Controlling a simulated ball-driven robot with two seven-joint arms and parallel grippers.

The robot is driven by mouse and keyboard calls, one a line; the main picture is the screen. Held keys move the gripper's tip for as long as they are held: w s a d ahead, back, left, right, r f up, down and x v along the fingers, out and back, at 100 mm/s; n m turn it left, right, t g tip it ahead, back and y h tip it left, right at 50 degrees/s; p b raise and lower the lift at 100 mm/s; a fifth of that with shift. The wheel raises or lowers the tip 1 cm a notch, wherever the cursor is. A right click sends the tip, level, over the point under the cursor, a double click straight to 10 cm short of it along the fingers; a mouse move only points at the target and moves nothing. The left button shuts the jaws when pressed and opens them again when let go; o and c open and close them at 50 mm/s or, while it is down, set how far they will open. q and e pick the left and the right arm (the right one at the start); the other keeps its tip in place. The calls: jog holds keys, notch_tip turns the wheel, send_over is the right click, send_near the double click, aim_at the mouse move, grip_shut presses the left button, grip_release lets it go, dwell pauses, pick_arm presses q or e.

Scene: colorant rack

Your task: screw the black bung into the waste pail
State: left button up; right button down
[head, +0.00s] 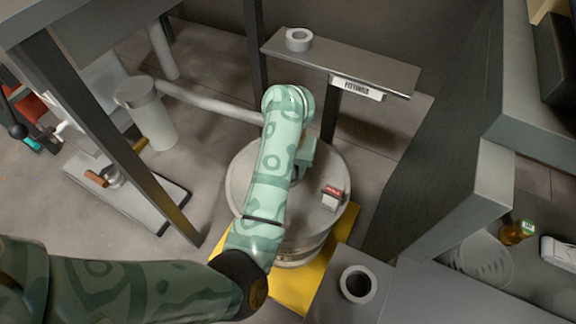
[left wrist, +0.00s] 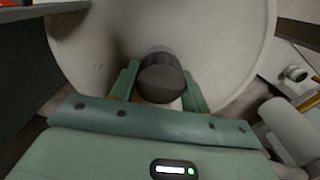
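The waste pail appears to be the large grey drum (head: 240,180) standing on a yellow base in the middle of the head view; its pale lid (left wrist: 225,45) fills the back of the left wrist view. The black bung (left wrist: 161,80) is a short dark cylinder between the fingers of my left gripper (left wrist: 160,88), which look closed against its sides. It is over the lid; I cannot tell whether it sits in an opening. My right gripper is not in view.
A red-labelled block (head: 333,196) sits on the drum's lid, right of my gripper. A shelf (head: 350,62) marked FITTINGS, with a pale ring (head: 298,40), is behind. A grey ring (head: 357,284) lies on the front ledge. A dark post (head: 130,160) stands left.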

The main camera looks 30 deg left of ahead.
pick_arm(q)
jog(key=m+p, duration=0.1)
jog(key=m, duration=0.4)
jog(key=shift+r, duration=0.2)
jog(key=m+p, duration=0.2)
jog(key=m, duration=0.5)
jog(key=o, duration=1.1)
jog(key=shift+f, duration=0.3)
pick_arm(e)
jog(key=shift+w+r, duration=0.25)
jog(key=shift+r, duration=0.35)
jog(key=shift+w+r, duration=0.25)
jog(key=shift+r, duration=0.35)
